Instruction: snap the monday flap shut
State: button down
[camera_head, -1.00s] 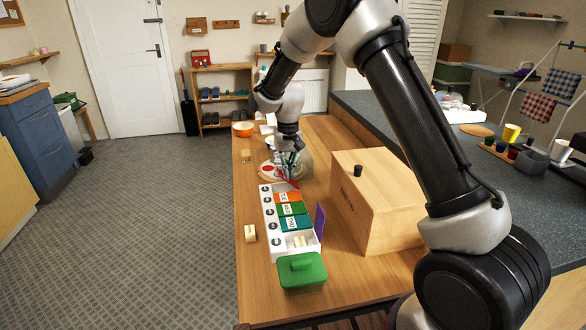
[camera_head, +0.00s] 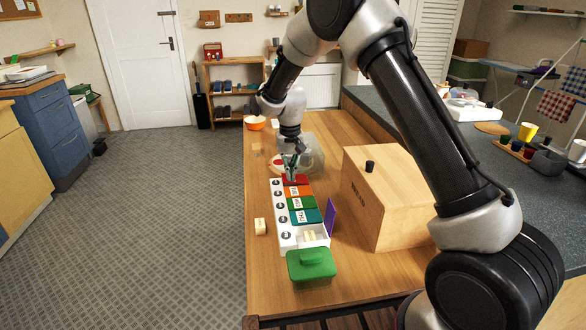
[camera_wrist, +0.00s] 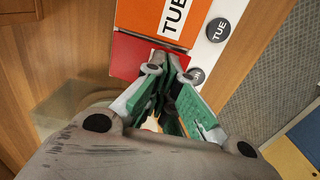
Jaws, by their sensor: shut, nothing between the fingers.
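The white day box (camera_head: 287,243) stands lengthwise on the wooden table. Its red Monday flap (camera_head: 297,180) is at the far end and looks down, about level with the orange TUE flap (camera_head: 298,192); whether it is latched I cannot tell. The red flap also shows in the wrist view (camera_wrist: 128,57), beside the orange flap (camera_wrist: 160,18). My gripper (camera_head: 291,174) is shut and empty, with its fingertips at the red flap, apparently touching it. In the wrist view, my gripper (camera_wrist: 170,68) covers part of the flap. The purple flap (camera_head: 331,217) at the near end stands open.
A green lidded tub (camera_head: 311,265) stands at the box's near end. A large wooden box (camera_head: 385,205) is close on the right. A small cream block (camera_head: 260,227) lies on the left. A clear container (camera_head: 312,152) stands just beyond my gripper.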

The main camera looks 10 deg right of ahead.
jog(key=shift+f, duration=0.45)
dwell(0.5)
notch_tip(320, 180, up, 9)
dwell(0.7)
